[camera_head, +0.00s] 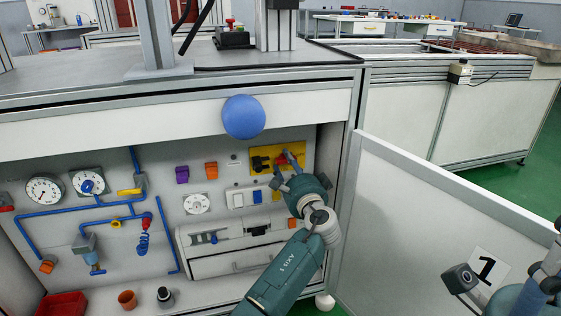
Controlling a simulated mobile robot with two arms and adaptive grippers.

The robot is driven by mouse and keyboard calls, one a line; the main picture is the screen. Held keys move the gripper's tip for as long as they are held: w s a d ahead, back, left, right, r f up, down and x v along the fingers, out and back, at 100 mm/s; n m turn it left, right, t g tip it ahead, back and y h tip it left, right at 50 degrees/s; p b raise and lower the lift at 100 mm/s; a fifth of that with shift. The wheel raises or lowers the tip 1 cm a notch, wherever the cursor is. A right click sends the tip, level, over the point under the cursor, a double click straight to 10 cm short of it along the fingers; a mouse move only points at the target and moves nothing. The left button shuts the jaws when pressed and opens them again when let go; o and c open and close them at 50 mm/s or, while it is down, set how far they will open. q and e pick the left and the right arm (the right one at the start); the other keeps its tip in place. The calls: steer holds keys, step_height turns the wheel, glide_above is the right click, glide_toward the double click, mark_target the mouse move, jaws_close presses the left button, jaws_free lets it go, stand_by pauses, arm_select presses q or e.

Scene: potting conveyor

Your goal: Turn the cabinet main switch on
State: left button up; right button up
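The cabinet (60,158) stands open, with gauges and controls on its light inner panel. A yellow plate (296,152) sits at its upper right. It carries a black switch (261,163) on the left and a red switch handle (281,160) on the right; I cannot tell the handle's exact setting. My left gripper (283,174) is right in front of the plate, its fingers close to the red handle. Whether they touch it is unclear, as the wrist hides part of the plate. Part of my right arm shows at the lower right, its fingers out of view.
The open white door (415,220) stands right of my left arm. A blue ball-like thing (243,117) is at the cabinet's upper edge. Below the plate are a blue switch (257,197) and a drawer (230,262). A red bin (62,305) and brown pot (127,299) stand lower left.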

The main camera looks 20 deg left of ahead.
arm_select(q)
steer(key=shift+d+r, duration=0.1)
steer(key=shift+c, duration=0.2)
jaws_close()
